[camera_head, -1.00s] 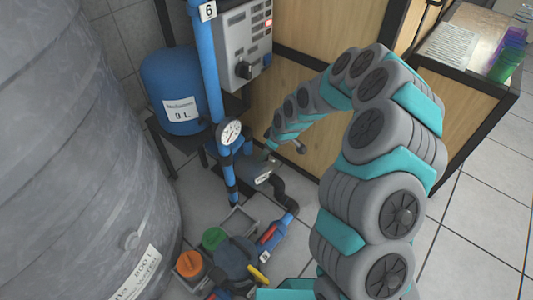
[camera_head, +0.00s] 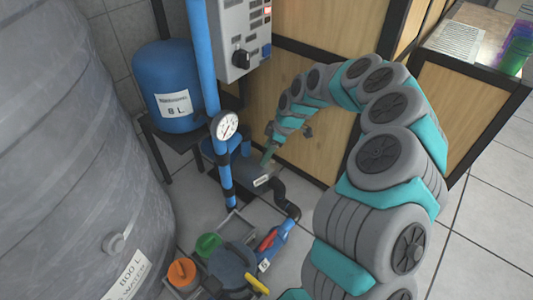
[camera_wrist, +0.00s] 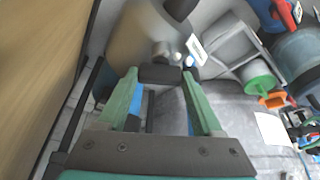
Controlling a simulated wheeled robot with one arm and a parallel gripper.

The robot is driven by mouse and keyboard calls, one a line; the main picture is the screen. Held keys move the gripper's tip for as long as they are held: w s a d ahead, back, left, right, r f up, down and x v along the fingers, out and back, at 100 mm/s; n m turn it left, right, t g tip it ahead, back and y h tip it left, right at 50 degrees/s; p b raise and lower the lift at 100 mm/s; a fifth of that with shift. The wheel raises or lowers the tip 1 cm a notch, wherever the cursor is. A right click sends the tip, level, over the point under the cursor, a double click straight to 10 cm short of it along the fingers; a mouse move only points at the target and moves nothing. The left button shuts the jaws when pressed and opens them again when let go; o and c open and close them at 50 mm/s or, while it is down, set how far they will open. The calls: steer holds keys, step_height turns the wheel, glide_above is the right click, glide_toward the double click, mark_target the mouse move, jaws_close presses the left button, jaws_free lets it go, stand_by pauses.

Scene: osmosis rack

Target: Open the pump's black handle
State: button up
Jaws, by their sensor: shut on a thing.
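The grey pump (camera_head: 240,168) sits low behind the blue pipe in the head view, with a small label on its side. My gripper (camera_head: 266,164) reaches it from above right; its green fingers are small there and the handle cannot be made out. In the wrist view my gripper (camera_wrist: 159,75) has its two green fingertips on either side of a short black handle (camera_wrist: 160,74), closed on its ends. The grey-tan pump body lies just beyond the handle in that view.
A pressure gauge (camera_head: 227,126) and vertical blue pipe (camera_head: 207,60) stand left of my gripper. A blue tank (camera_head: 170,85), control box (camera_head: 238,40) and wooden cabinet (camera_head: 330,40) stand behind. The large grey water tank (camera_head: 70,150) fills the left. Valves with coloured handles (camera_head: 208,243) lie in front.

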steer(key=o, duration=1.4)
steer(key=shift+c, duration=0.2)
steer(key=p+v, duration=0.1)
steer(key=v, duration=0.6)
steer(key=shift+r, duration=0.3)
steer(key=shift+d, duration=0.15)
